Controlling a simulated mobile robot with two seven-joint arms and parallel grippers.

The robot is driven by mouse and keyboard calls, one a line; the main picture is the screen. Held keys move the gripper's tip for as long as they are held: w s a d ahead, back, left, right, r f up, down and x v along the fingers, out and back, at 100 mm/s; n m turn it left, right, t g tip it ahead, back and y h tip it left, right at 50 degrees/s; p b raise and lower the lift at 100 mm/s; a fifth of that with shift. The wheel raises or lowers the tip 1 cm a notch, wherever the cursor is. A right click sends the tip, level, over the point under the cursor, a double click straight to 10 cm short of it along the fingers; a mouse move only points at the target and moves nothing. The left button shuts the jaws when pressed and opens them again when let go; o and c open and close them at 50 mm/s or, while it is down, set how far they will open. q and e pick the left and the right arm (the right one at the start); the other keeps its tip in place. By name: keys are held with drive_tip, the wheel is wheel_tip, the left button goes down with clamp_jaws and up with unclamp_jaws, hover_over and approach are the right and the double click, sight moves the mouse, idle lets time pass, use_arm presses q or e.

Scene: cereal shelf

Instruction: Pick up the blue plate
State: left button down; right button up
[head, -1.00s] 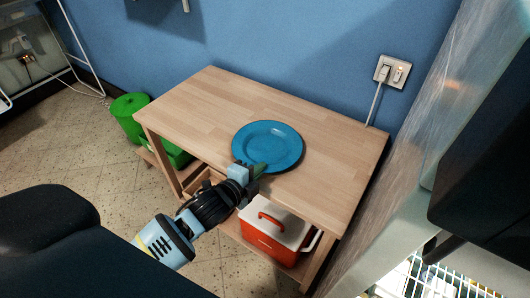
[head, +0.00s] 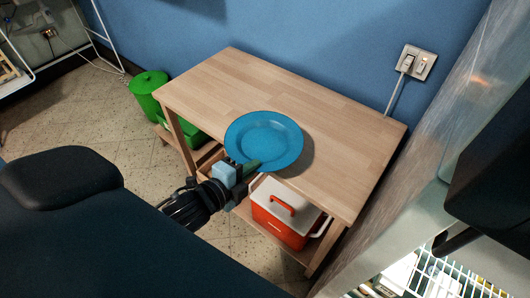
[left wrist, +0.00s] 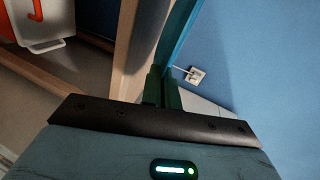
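The round blue plate (head: 264,138) shows face up in the head view, above the front part of the wooden table. Its shadow falls to its right, apart from the rim, so it appears raised off the tabletop. My left gripper (head: 248,170) is at the plate's near rim, with its green fingers shut on it. In the left wrist view the fingers (left wrist: 163,88) are close together on the plate (left wrist: 184,38), which shows nearly edge-on. My right gripper is in neither view.
The wooden table (head: 340,160) is otherwise bare on top. A red and white cooler (head: 283,212) sits on its lower shelf. A green bin (head: 147,90) stands at the left. A blue wall with a switch plate (head: 416,62) is behind; a metal-sided unit (head: 440,120) stands right.

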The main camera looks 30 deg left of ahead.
use_arm(q)
drive_tip(key=s, duration=0.6)
drive_tip(key=shift+s+a+r, duration=0.15)
drive_tip(key=shift+a+r, duration=0.2)
drive_tip(key=shift+r, duration=0.05)
drive_tip(key=w+d+r+n+y, duration=0.1)
drive_tip(key=w+d+r+y, duration=0.1)
drive_tip(key=w+r, duration=0.4)
wheel_tip(320, 180, up, 6)
drive_tip(key=shift+d+f+n, duration=0.25)
drive_tip(key=shift+d+n, duration=0.15)
drive_tip(key=shift+d, duration=0.3)
drive_tip(key=shift+s+a, duration=0.1)
